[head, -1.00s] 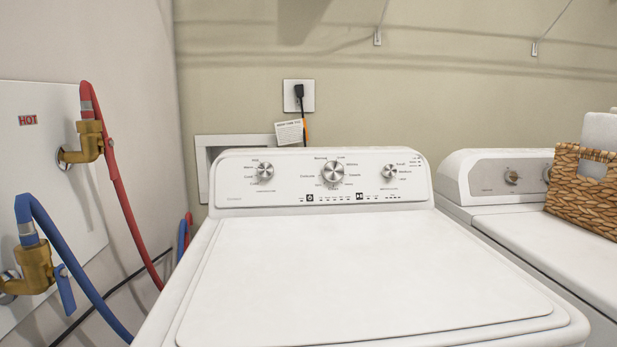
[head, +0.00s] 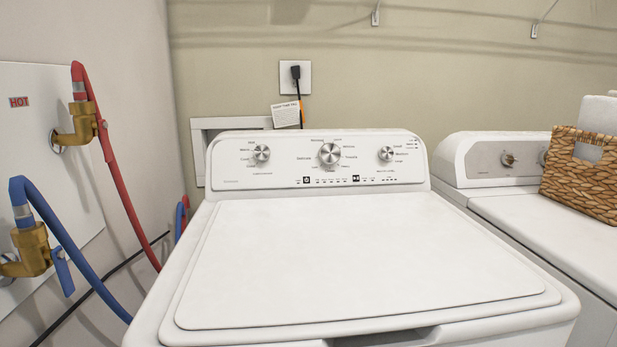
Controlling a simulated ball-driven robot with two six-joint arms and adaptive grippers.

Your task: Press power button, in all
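A white top-loading washer (head: 350,260) stands in front of me with its lid shut. Its back control panel (head: 225,165) has three silver knobs. A small black square button mark (head: 307,180), probably the power button, sits low on the panel below and left of the middle knob. A second black square mark (head: 356,178) sits to its right. The small print is too blurred to read. Neither of my grippers is in view, and nothing covers the panel.
A second white machine (head: 480,165) stands at the right with a wicker basket (head: 580,175) on it. A blue hose (head: 75,255), a red hose (head: 115,175) and brass valves are on the left wall. The washer lid is clear.

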